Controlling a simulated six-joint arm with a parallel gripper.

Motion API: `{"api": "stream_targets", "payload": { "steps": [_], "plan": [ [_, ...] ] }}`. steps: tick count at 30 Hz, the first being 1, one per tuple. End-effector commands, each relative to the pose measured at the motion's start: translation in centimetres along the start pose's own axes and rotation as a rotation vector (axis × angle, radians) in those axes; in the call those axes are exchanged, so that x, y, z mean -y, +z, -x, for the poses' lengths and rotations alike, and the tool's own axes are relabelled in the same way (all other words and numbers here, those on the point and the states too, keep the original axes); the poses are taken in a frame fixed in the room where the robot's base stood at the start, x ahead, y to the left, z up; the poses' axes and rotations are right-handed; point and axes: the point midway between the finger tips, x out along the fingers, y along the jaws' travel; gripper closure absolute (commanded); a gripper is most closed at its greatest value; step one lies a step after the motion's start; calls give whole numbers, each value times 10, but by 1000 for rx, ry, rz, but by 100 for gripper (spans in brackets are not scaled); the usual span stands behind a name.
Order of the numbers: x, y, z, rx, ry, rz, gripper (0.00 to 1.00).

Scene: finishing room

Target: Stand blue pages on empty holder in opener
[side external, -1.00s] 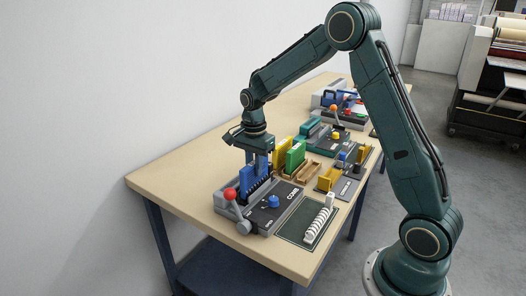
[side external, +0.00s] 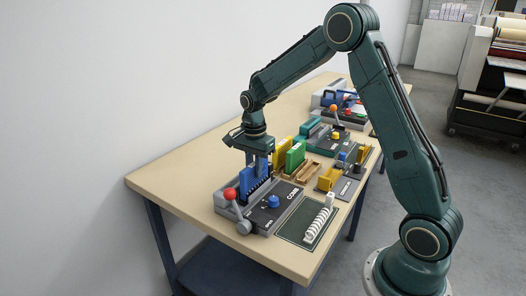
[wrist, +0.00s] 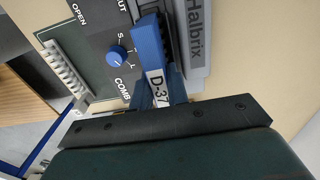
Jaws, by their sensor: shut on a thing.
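The blue pages (side external: 250,184) stand upright in the slot area of the grey comb machine (side external: 284,217), the opener. In the wrist view the blue pages (wrist: 148,50) carry a white label reading D-37. My gripper (side external: 258,163) is shut on the blue pages from above; in the wrist view its fingers (wrist: 160,92) lie at the label end. Whether the pages touch the holder below is hidden. The machine's blue knob (side external: 273,202) and red-tipped lever (side external: 231,194) show in front.
A dark green mat (side external: 297,236) with a white comb (side external: 318,222) lies right of the machine. Yellow pages (side external: 280,153) and green pages (side external: 295,157) stand in a wooden rack behind it. Other machines line the table's far end. The near left tabletop is clear.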

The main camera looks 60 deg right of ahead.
Motion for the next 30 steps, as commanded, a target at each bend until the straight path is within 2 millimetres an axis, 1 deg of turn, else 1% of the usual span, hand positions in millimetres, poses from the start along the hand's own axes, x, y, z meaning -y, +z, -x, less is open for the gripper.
{"api": "stream_targets", "payload": {
  "steps": [15,16,17,25,30],
  "plan": [
    [0,0,-7,0,-1,0,100],
    [0,0,-7,0,-2,0,78],
    [0,0,-7,0,-2,0,75],
    [0,0,-7,0,0,0,75],
    [0,0,-3,0,-1,0,75]
  ]
}}
